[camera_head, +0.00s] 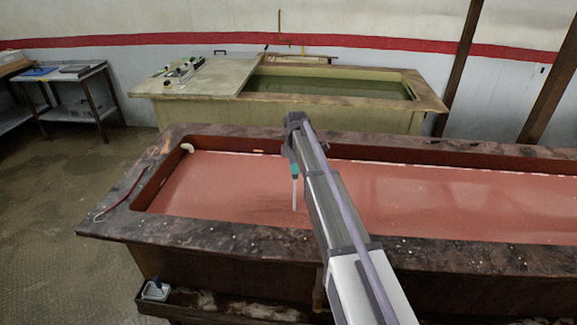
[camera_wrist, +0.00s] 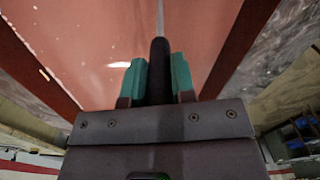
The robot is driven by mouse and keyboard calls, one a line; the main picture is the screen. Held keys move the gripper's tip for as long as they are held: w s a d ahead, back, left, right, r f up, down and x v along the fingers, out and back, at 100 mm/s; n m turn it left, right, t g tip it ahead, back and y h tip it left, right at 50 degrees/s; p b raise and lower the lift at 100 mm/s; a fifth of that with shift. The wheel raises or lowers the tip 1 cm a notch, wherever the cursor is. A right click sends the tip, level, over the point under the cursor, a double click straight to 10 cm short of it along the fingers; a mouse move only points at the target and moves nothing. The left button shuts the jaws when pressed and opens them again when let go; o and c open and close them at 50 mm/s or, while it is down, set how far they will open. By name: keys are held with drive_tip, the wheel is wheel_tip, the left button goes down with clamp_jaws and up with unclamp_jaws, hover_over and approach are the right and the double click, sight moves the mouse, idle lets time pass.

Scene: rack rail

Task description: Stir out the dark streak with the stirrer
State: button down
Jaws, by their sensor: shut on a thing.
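The stirrer has a dark handle (camera_wrist: 160,72) and a thin pale grey rod (camera_wrist: 160,20) in the wrist view. My gripper (camera_wrist: 160,80) is shut on the handle between its two teal fingers. In the head view my gripper (camera_head: 293,160) hangs over the left part of the tank of pinkish-red liquid (camera_head: 225,185), and the rod (camera_head: 294,194) points down at the liquid. I cannot tell whether its tip is in the liquid. The liquid has faint darker patches; no clear dark streak can be made out. My arm hides part of the tank.
The tank has a wide, dark, stained rim (camera_head: 190,232). A white pipe end (camera_head: 187,148) and a thin red line (camera_head: 120,197) are at its left. A second tank (camera_head: 425,95) with greenish liquid stands behind. A small tray (camera_head: 156,290) sits on the front ledge.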

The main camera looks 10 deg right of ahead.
drive_tip(key=s+d, duration=0.2)
drive_tip(key=d, duration=0.6)
drive_tip(key=w+a, duration=0.3)
drive_tip(key=a, duration=0.7)
drive_tip(key=w+a, duration=0.3)
drive_tip(key=a, duration=0.7)
drive_tip(key=s+d, duration=0.3)
drive_tip(key=d, duration=0.7)
drive_tip(key=shift+s, duration=0.2)
wheel_tip(320, 180, up, 16)
drive_tip(key=p, duration=1.6)
drive_tip(key=shift+a, duration=0.1)
idle(1.6)
